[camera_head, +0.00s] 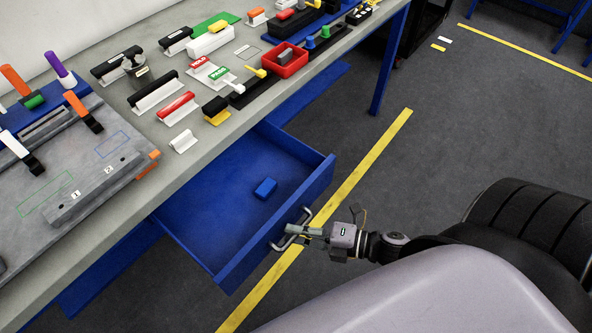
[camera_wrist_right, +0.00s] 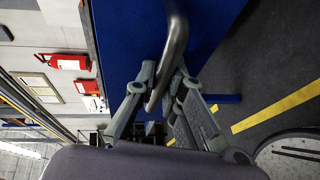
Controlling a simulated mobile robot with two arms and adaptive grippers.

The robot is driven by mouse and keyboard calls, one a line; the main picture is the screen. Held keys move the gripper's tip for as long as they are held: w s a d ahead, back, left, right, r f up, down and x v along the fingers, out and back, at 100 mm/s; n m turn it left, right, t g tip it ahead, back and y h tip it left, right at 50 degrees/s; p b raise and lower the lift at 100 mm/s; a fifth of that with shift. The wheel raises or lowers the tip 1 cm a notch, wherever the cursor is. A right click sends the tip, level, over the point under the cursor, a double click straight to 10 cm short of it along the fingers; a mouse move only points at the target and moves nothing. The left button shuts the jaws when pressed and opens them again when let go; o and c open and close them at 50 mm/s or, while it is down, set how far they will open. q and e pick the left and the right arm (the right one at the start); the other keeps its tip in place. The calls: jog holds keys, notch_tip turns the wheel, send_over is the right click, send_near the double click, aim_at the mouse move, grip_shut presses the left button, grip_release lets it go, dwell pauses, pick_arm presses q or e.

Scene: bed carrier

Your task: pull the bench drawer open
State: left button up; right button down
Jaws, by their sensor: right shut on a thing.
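The blue bench drawer (camera_head: 225,190) stands pulled out from under the grey bench top, its inside in view. A small blue block (camera_head: 265,188) lies in it. The metal bar handle (camera_head: 291,231) is on the drawer's front. My right gripper (camera_head: 306,233) is shut on the handle. In the right wrist view the fingers (camera_wrist_right: 158,98) close around the curved handle bar (camera_wrist_right: 173,50), with the blue drawer front (camera_wrist_right: 130,35) behind it. My left gripper shows in neither view.
The bench top (camera_head: 215,95) carries stamps, signs, a red tray (camera_head: 286,62) and a grey fixture board (camera_head: 70,175). A blue bench leg (camera_head: 388,65) stands beyond the drawer. A yellow line (camera_head: 365,155) crosses the floor by the drawer front.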

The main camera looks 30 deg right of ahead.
jog(key=c, duration=1.9)
grip_release()
jog(key=v, duration=1.2)
jog(key=shift+r, duration=0.1)
